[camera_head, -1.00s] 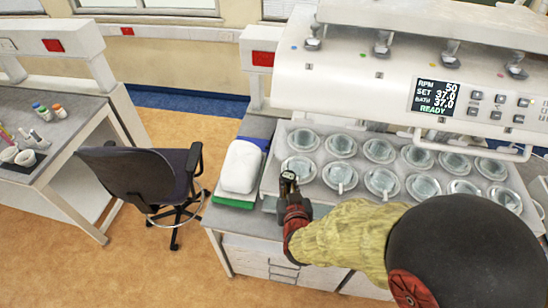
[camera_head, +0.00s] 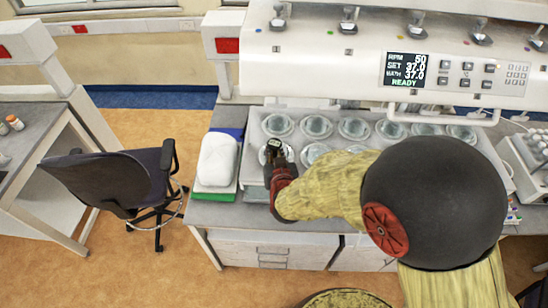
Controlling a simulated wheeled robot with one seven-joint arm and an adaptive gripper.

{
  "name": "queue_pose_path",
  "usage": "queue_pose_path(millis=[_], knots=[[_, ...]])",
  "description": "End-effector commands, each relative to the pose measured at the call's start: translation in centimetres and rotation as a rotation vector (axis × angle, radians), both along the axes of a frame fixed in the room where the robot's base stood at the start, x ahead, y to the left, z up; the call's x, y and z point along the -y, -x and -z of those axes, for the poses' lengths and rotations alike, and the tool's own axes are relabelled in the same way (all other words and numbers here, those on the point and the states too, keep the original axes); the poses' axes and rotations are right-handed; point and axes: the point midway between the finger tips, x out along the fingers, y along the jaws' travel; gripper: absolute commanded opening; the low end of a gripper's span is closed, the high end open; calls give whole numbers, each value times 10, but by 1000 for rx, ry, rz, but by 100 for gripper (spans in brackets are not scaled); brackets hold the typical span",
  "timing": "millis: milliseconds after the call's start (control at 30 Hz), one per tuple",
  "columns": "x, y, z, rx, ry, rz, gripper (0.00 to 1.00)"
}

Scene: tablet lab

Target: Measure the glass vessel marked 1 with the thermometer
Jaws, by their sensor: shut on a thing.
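My gripper (camera_head: 274,154) is shut on a small dark device with a pale display, which looks like the thermometer (camera_head: 273,144). It is at the front left of the bath, in front of the front-left glass vessel (camera_head: 289,153), and covers part of it. I cannot tell whether the thermometer touches that vessel or its liquid. Glass vessels stand in two rows in the bath (camera_head: 253,135); one is at the back left (camera_head: 278,124). My arm hides much of the front row. I cannot read a number on any vessel.
The bath machine's head (camera_head: 330,62) overhangs the back row; its screen (camera_head: 405,70) reads 50 RPM, 37.0 and READY. A white bundle (camera_head: 217,160) on a green item (camera_head: 215,192) lies left of the bath. A chair (camera_head: 110,180) stands left of the bench, with open floor around it.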

Motion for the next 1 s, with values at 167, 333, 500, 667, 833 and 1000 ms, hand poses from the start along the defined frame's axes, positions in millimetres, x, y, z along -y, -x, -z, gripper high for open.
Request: queue_pose_path(millis=[167, 333, 500, 667, 833, 1000], knots=[[1, -17, 0, 2, -1, 1, 0], [2, -33, 0, 2, -1, 1, 0], [2, -48, 1, 2, 0, 1, 0], [3, -62, 2, 1, 0, 1, 0], [3, -77, 2, 1, 0, 1, 0], [4, -93, 3, 1, 0, 1, 0]])
